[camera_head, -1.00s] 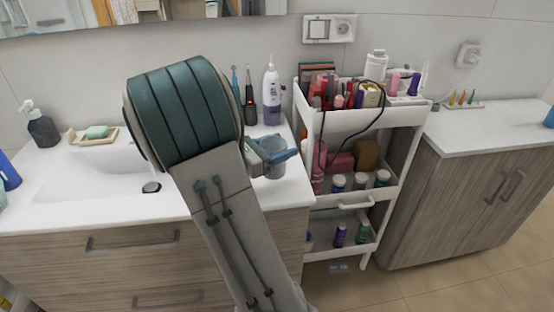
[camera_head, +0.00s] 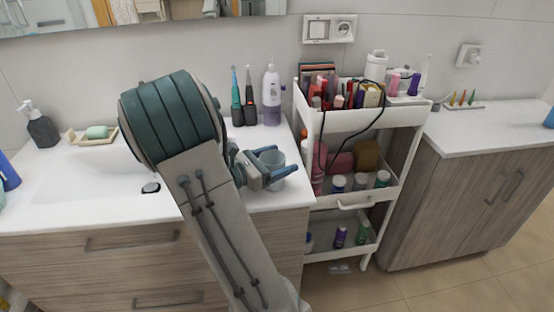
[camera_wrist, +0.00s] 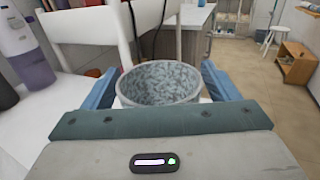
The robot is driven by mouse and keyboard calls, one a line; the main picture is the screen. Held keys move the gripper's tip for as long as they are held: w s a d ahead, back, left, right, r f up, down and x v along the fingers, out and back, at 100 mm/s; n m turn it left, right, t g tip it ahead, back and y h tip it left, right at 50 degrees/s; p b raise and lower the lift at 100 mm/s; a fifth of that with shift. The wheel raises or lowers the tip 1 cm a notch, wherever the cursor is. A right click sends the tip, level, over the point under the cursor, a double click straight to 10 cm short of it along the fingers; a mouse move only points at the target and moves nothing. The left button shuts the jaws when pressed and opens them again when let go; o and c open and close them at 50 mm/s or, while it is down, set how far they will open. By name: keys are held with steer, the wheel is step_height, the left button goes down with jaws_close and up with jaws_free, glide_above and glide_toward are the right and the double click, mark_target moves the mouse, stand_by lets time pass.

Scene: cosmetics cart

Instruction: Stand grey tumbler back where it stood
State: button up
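The grey tumbler (camera_head: 276,179) is at the right end of the white washbasin counter, near its front edge. My gripper (camera_head: 271,160) reaches it from the left, with its blue fingers on either side of it. In the wrist view the tumbler (camera_wrist: 160,84) is upright, with its speckled open rim facing up, between the two fingers (camera_wrist: 160,80). The fingers close in on its sides near their tips, so my gripper is shut on it. Its base is mostly hidden, and I cannot tell whether it touches the counter.
A white and purple pump bottle (camera_head: 271,95) and dark electric toothbrushes (camera_head: 243,103) stand behind the tumbler. The white cart (camera_head: 350,122), full of cosmetics, stands close to its right. A soap dish (camera_head: 92,136) and a dark dispenser (camera_head: 42,126) are at the far left.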

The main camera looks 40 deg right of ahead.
steer(key=shift+r, duration=0.25)
steer(key=a, duration=0.4)
steer(key=w+a, duration=0.1)
steer(key=a, duration=0.6)
steer(key=shift+w+a, duration=0.35)
steer(key=s+a+f+m+g+y, duration=0.1)
steer(key=s+m+y, duration=0.4)
steer(key=s+y, duration=0.15)
steer(key=s+a+m+t+y, duration=0.3)
steer(key=a+m+y, duration=0.2)
steer(key=a, duration=0.2)
steer(key=s+a+r+m+t+y, duration=0.1)
steer(key=s+a+m+t+y, duration=0.2)
steer(key=a+m+y, duration=0.3)
steer(key=shift+s+a, duration=0.75)
steer(key=shift+a, duration=0.2)
